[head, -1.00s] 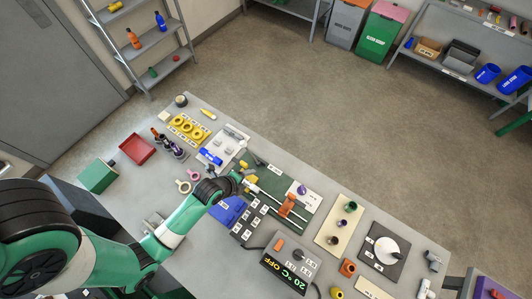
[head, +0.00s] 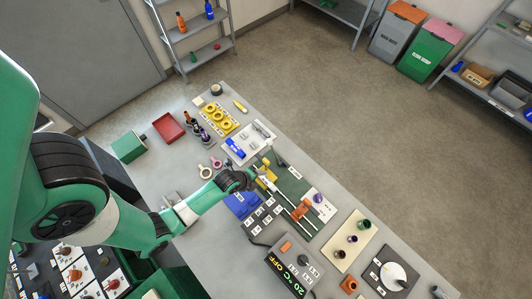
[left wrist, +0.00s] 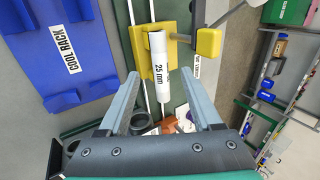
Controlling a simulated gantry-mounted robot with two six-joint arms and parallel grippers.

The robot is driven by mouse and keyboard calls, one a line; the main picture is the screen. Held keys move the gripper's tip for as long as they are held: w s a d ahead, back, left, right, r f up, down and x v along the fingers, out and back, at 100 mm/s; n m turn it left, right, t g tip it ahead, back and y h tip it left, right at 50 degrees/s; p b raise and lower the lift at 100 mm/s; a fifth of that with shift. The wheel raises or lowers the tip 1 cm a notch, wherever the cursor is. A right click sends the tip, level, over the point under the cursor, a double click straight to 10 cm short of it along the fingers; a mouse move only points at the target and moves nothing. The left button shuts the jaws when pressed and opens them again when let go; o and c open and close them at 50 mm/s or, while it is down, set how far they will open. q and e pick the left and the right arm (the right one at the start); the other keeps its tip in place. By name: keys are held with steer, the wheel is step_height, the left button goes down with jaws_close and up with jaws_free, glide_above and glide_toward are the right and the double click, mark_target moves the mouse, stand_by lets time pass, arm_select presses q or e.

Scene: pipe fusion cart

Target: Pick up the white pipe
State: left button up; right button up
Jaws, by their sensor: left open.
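The white pipe (left wrist: 158,62), marked "25 mm", lies in a yellow clamp (left wrist: 146,50) on the rails of the fusion jig in the left wrist view. My left gripper (left wrist: 160,74) is open, one finger on either side of the pipe. The fingers show gaps to the pipe, and I cannot tell the height between them. In the head view, my left gripper (head: 252,180) is over the clamp end of the jig (head: 290,186), and the pipe is too small to make out clearly. My right gripper is not in view.
The blue cool rack (left wrist: 60,55) lies left of the jig in the left wrist view. A yellow block on a grey arm (left wrist: 209,42) stands close to the right of the pipe. An orange part (head: 301,210) sits farther along the rails.

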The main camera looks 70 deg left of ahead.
mark_target(263, 179)
arm_select(q)
steer(key=b+x, duration=0.1)
steer(key=x, duration=0.3)
steer(key=shift+w+f, duration=0.2)
steer(key=shift+f, duration=0.05)
jaws_close()
